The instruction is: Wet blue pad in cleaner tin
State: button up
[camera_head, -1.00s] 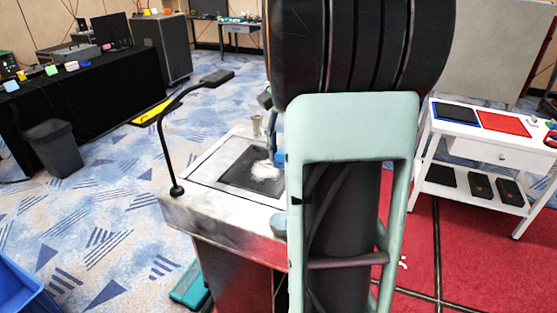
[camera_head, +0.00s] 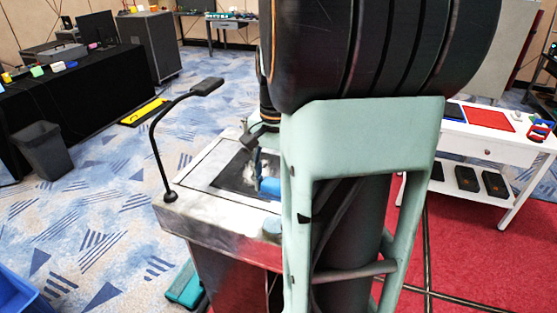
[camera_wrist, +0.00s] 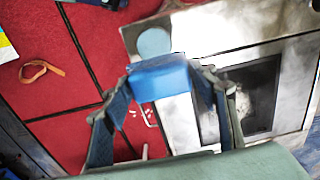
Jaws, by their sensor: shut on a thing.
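My gripper (camera_wrist: 160,84) is shut on the blue pad (camera_wrist: 162,74), which sits between its fingers. In the head view the pad (camera_head: 269,186) shows just left of my arm, over the front part of the bench's dark panel. A round, pale blue-grey tin (camera_head: 272,227) stands at the bench's front edge. In the wrist view the tin (camera_wrist: 153,42) appears just beyond the pad; the pad looks apart from it. I cannot make out the tin's contents. My arm hides the right part of the bench.
The bench (camera_head: 200,216) has a dark inset panel (camera_head: 232,172) with a whitish smear. A black gooseneck lamp (camera_head: 155,140) rises at its left corner. A white side table (camera_head: 485,146) stands right. A bin (camera_head: 45,150) stands left on open carpet.

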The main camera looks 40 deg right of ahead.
jog(key=shift+s+a+f+p, duration=0.35)
jog(key=shift+s+a, duration=0.2)
jog(key=shift+s, duration=0.1)
jog(key=shift+s+a+f, duration=0.1)
jog(key=shift+a+f, duration=0.05)
jog(key=shift+f, duration=0.15)
jog(key=shift+f+b, duration=2.4)
jog(key=shift+f, duration=0.5)
jog(key=shift+f+b, duration=0.35)
jog(key=shift+f, duration=0.25)
jog(key=shift+r+p, duration=2.85)
jog(key=shift+r, duration=0.8)
jog(key=shift+s+f, duration=0.1)
